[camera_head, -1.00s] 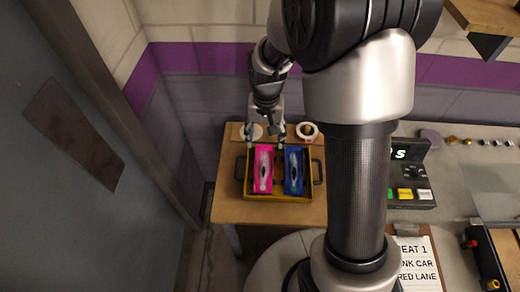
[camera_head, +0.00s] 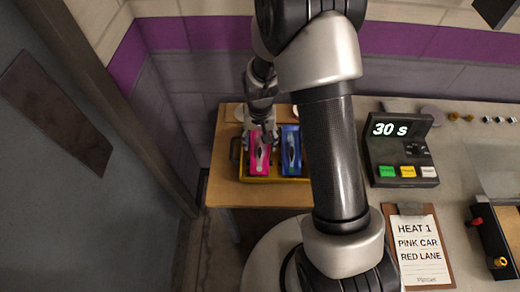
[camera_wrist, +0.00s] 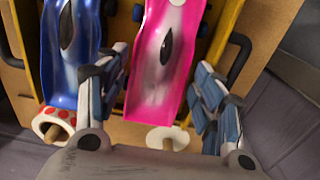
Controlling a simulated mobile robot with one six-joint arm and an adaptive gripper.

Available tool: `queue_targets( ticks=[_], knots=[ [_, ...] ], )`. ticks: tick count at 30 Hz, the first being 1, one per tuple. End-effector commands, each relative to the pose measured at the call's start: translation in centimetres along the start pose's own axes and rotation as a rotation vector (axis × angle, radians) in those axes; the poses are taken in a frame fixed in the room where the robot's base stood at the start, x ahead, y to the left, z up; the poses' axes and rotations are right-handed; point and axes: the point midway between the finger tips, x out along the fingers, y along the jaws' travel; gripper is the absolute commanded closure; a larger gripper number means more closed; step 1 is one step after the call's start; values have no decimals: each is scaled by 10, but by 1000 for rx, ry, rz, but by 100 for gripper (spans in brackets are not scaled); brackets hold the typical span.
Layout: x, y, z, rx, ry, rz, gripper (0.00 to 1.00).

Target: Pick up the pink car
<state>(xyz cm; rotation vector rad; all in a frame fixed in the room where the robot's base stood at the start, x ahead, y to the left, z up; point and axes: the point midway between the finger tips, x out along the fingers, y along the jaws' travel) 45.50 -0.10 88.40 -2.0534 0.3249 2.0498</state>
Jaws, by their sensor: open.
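The pink car (camera_head: 260,160) lies in a yellow tray (camera_head: 262,180) on a small wooden table. A blue car (camera_head: 291,152) lies beside it in the tray, to the right in the head view. My gripper (camera_head: 260,138) is over the far end of the pink car. In the wrist view the pink car (camera_wrist: 163,60) runs between the spread fingers of my gripper (camera_wrist: 165,90), which is open and holds nothing. The blue car (camera_wrist: 70,55) lies outside the left finger. I cannot tell how far the fingertips are above the tray floor.
A roll with red dots (camera_wrist: 55,124) and a white disc (camera_wrist: 167,139) lie by the tray's end. A timer box (camera_head: 400,150) showing 30 s and a clipboard (camera_head: 420,250) reading pink car, red lane are on the counter right. A grey door (camera_head: 60,190) stands left.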

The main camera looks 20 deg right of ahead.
Motion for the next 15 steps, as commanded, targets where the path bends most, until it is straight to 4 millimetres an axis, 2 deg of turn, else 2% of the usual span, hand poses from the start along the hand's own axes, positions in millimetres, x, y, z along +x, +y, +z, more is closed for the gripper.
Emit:
queue_targets(
  ticks=[1,5,12,15],
  knots=[
    [13,0,0,0,-3,1,38],
    [30,0,0,0,-3,1,38],
    [32,0,0,0,-1,0,38],
    [32,0,0,0,-1,0,44]
  ],
)
